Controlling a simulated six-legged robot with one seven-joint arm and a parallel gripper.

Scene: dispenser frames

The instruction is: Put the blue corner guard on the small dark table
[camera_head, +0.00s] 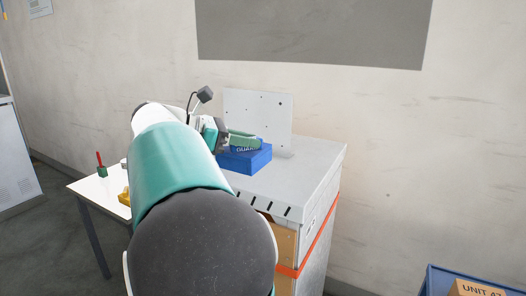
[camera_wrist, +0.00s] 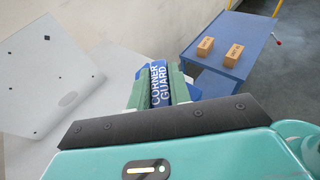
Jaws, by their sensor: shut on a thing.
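The blue corner guard (camera_head: 246,160) is at the white cabinet's top, in front of an upright white plate. My gripper (camera_head: 243,139), with green fingers, is shut on it from above. In the wrist view the guard (camera_wrist: 158,80), with white "CORNER GUARD" lettering, sits between the two green fingers (camera_wrist: 157,90). Part of the guard is hidden by the fingers. Whether it touches the cabinet top or is slightly raised, I cannot tell. I see no small dark table in either view.
The white cabinet (camera_head: 318,165) has an orange strap and an upright perforated plate (camera_head: 258,115). A white-topped table (camera_head: 90,187) with small items stands left. A blue cart (camera_wrist: 232,40) carries two cardboard boxes (camera_wrist: 205,46); its corner (camera_head: 432,280) shows lower right in the head view.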

